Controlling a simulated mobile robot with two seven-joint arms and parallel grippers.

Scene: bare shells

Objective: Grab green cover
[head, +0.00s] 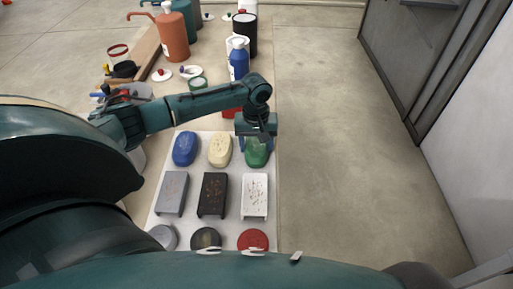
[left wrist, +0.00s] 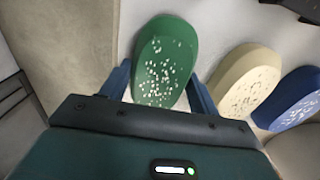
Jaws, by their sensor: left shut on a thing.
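The green cover (head: 257,154) is a rounded shell at the right end of the far row on a white board (head: 232,215). In the left wrist view the green cover (left wrist: 164,62) has pale specks and sits between the two blue fingers. My left gripper (head: 256,146) is over it from above, its fingers shut on its two sides; it also shows in the left wrist view (left wrist: 160,85). I cannot tell whether the cover touches the board. My right gripper is not in view.
A cream cover (head: 220,150) and a blue cover (head: 185,149) lie to the left. Grey (head: 172,193), black (head: 212,194) and white (head: 255,195) boxes stand nearer. A blue bottle (head: 239,62) stands behind. Open floor lies right.

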